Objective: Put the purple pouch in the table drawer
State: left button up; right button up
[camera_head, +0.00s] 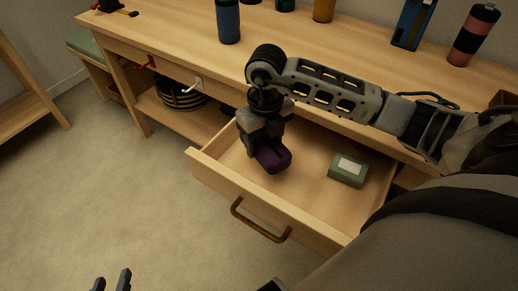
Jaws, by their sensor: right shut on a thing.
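The table drawer (215,182) is pulled out from the wooden table (178,58), with its brown handle on the front. My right gripper (268,150) points down over the left part of the open drawer and is shut on the purple pouch (274,160). The pouch is inside the drawer's outline; I cannot tell whether it touches the drawer floor. The gripper hides its upper part. My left gripper (111,281) shows only its two fingertips at the bottom edge, apart and with nothing between them.
A green box with a pale label (347,170) lies in the drawer's right part. A blue cylinder (228,22), a blue pack (413,24) and a pink-and-black bottle (473,35) stand on the tabletop. A dark coiled item (182,96) lies on the lower shelf. Floor at left is clear.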

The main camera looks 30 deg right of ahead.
jog(key=shift+w+a+f, duration=0.2)
jog(key=shift+w+f, duration=0.3)
jog(key=shift+f, duration=0.1)
jog(key=shift+w+a+f, duration=0.1)
jog(key=shift+w+f, duration=0.2)
jog(key=shift+f, duration=0.1)
jog(key=shift+w+f+b, duration=0.15)
jog(key=shift+f+b, duration=0.15)
jog(key=shift+f, duration=1.4)
jog(key=shift+f, duration=0.1)
jog(key=o, duration=1)
jog(key=shift+o, duration=0.2)
